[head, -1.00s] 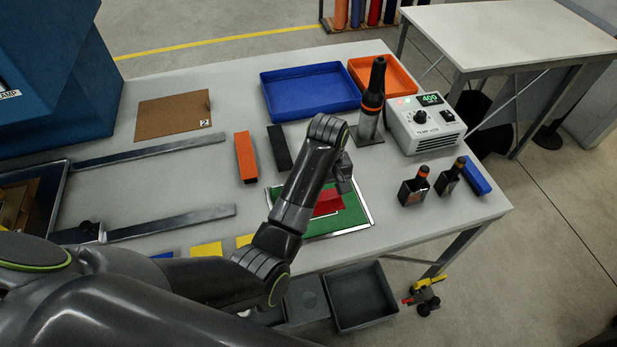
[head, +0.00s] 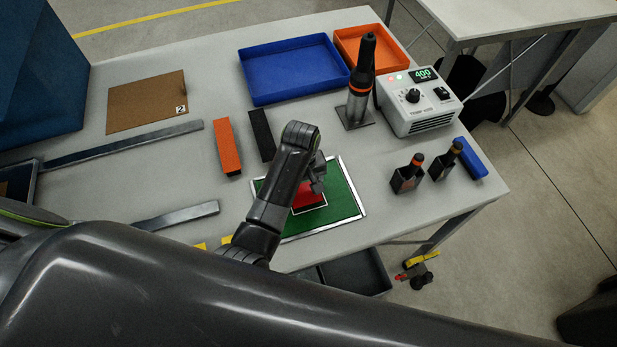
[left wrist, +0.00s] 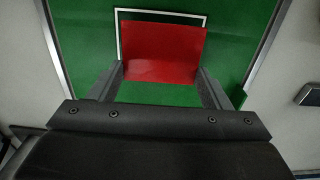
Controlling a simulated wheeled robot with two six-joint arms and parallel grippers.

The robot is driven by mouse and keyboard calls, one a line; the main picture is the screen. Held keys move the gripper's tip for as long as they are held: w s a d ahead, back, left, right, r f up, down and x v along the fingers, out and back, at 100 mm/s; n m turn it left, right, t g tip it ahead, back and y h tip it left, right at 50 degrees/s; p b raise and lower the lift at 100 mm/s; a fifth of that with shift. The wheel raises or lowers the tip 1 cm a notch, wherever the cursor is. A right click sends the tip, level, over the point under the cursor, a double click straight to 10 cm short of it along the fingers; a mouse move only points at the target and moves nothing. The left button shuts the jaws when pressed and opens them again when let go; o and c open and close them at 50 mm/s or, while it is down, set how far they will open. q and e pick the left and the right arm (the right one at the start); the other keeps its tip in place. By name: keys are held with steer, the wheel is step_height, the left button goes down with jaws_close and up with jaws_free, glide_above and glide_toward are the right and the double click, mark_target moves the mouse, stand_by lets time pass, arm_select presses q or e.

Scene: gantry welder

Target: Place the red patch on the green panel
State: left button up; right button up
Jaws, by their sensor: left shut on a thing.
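The red patch (head: 308,198) is held by my left gripper (head: 316,184) over the green panel (head: 345,201). In the left wrist view the red patch (left wrist: 163,52) sits between the two fingers of my left gripper (left wrist: 161,78), which are shut on its sides. The green panel (left wrist: 85,40) has a pale metal frame and a white outline (left wrist: 160,12). The outline shows past the patch's far and left edges, so the two are not lined up in this view. I cannot tell whether the patch touches the panel. My right gripper is not in view.
An orange bar (head: 228,148) and a black bar (head: 262,135) lie left of the panel. A hot-air tool (head: 361,85) stands behind it, beside its control box (head: 420,105). Blue (head: 290,75) and orange trays are at the back.

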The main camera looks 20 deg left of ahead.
arm_select(q)
steer(key=shift+f, duration=0.4)
steer(key=shift+w+d+f, duration=0.15)
steer(key=shift+w+d, duration=0.05)
steer(key=shift+w, duration=0.2)
steer(key=shift+s+a+f, duration=0.15)
steer(key=shift+s, duration=0.2)
steer(key=shift+f, duration=0.25)
steer(key=shift+w+f, duration=0.1)
steer(key=o, duration=1)
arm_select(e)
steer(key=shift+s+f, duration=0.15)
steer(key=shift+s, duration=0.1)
